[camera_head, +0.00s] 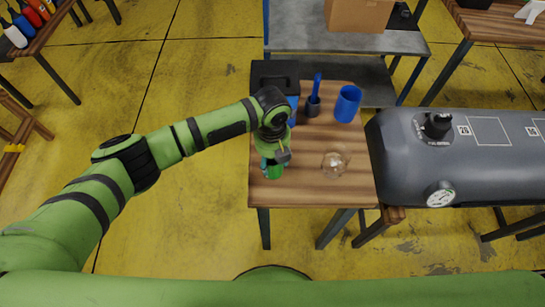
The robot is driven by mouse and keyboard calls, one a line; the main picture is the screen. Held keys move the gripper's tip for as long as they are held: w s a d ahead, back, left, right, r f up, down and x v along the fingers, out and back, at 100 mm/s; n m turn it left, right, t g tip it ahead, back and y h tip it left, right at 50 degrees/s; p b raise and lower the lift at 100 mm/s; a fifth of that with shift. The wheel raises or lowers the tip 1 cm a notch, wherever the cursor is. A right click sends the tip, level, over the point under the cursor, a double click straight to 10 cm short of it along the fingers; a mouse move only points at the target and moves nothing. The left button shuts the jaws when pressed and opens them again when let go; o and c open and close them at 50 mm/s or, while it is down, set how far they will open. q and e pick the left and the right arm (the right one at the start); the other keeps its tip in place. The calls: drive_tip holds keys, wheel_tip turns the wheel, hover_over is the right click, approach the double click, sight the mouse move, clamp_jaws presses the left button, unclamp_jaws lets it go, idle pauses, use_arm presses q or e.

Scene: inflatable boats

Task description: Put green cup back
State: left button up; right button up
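The green cup (274,172) is at the left front part of the small wooden table (310,190), partly hidden by my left gripper. My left gripper (274,160) is right above the cup, pointing down, with its tips at or beside the cup's upper part. The fingers are small and partly covered by the wrist, so I cannot tell whether they are closed on the cup. My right gripper does not show.
A clear round glass (335,162) stands right of the green cup. Behind are a blue cup (347,104), a dark holder with a blue tool (314,104) and a black box (274,74). A large grey tank (470,155) borders the table's right side.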

use_arm(q)
drive_tip(key=o, duration=0.3)
drive_tip(key=shift+r, duration=0.1)
wheel_tip(320, 180, up, 12)
drive_tip(key=shift+r+b, duration=0.1)
drive_tip(key=shift+b, duration=0.75)
